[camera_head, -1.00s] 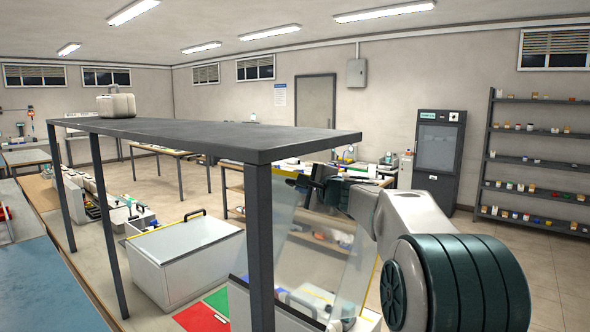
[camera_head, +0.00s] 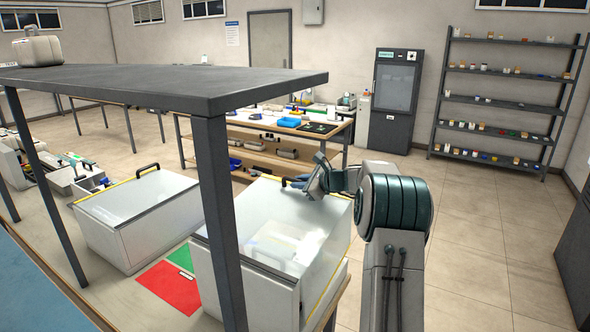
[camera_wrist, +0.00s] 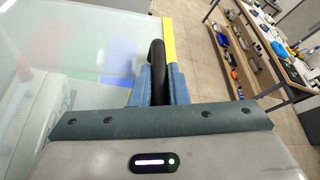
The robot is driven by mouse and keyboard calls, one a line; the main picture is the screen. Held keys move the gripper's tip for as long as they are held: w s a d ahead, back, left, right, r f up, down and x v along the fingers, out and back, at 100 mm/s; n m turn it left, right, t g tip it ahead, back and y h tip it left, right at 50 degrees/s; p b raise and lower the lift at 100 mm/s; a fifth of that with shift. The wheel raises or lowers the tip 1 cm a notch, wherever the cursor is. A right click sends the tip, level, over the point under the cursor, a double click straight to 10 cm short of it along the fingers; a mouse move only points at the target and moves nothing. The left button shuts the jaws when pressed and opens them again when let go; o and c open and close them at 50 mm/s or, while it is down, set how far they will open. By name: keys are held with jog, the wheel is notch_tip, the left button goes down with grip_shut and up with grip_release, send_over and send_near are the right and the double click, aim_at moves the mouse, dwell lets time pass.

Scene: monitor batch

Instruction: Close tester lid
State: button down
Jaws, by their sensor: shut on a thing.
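The tester is a white box with a clear lid (camera_head: 262,226), at the middle of the head view behind a grey post. The lid lies low over the box, close to flat; I cannot tell if it rests fully on the rim. My gripper (camera_head: 304,188) is at the lid's far edge. In the wrist view, my gripper (camera_wrist: 157,88) is shut on the black lid handle (camera_wrist: 156,62), with blue fingers on both sides. A yellow strip (camera_wrist: 168,40) runs along the lid edge beside the handle. The handle's lower part is hidden by my gripper.
A second white tester (camera_head: 135,232) with its lid down stands to the left. Red and green mats (camera_head: 170,288) lie between the two. A grey raised shelf (camera_head: 150,85) with posts stands in front. A workbench (camera_head: 270,122) is behind; open floor lies right.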

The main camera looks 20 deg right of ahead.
aim_at(336, 206)
jog(key=f, duration=0.2)
jog(key=f+b, duration=0.1)
jog(key=f, duration=0.1)
jog(key=shift+w+d+f, duration=0.1)
jog(key=shift+w+d, duration=0.15)
jog(key=shift+d, duration=0.1)
jog(key=c, duration=1.4)
grip_release()
jog(key=b+v, duration=0.3)
jog(key=v, duration=1.1)
jog(key=shift+w, duration=0.1)
jog(key=shift+a, duration=0.1)
